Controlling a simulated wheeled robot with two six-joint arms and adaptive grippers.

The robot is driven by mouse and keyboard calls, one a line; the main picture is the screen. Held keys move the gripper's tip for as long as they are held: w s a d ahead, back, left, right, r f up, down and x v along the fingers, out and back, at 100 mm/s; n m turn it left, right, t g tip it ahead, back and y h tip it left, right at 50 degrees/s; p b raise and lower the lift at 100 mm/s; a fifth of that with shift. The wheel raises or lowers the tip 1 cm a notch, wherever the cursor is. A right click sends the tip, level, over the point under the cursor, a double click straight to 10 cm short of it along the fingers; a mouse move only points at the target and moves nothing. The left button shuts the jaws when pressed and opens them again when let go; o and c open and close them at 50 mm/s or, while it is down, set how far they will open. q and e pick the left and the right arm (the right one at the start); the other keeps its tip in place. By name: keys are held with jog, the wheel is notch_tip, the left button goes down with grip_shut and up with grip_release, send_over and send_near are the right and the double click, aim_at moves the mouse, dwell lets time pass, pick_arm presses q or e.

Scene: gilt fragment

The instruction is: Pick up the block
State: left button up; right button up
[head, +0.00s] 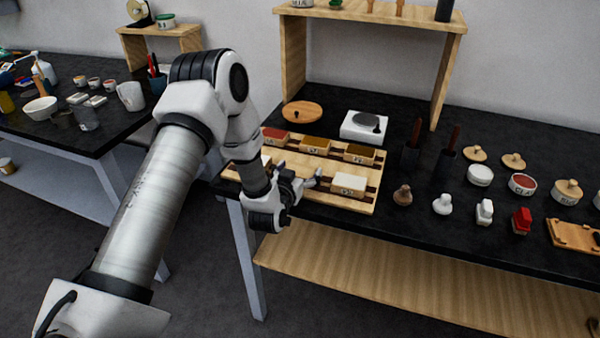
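Several small blocks with wooden sides sit on a wooden tray (372,206) on the dark table. A white-topped block (349,185) sits at the front right of the tray. Another pale block at the left is partly hidden by my arm. My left gripper (304,184) is over the tray's front part, left of the white-topped block and apart from it. Its fingers look spread and empty. My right gripper is not in view.
A round wooden lid (302,111) and a white scale (364,126) stand behind the tray. Dark holders, stampers and jars, including a red stamper (521,220), stand to the right. A wooden shelf (447,78) rises at the back. A second table (50,130) with bowls and cups is at the left.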

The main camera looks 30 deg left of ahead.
pick_arm(q)
jog(key=c, duration=0.5)
jog(key=shift+f, duration=0.1)
jog(key=shift+b, duration=0.35)
jog(key=shift+s, duration=0.3)
jog(key=f+v, duration=0.1)
jog(key=v, duration=0.4)
jog(key=p+v, duration=0.1)
jog(key=v, duration=0.5)
jog(key=f+v, duration=0.1)
jog(key=v, duration=0.5)
jog(key=shift+s+d+f+p, duration=0.25)
jog(key=shift+s+f+p, duration=0.05)
jog(key=shift+s+p, duration=0.1)
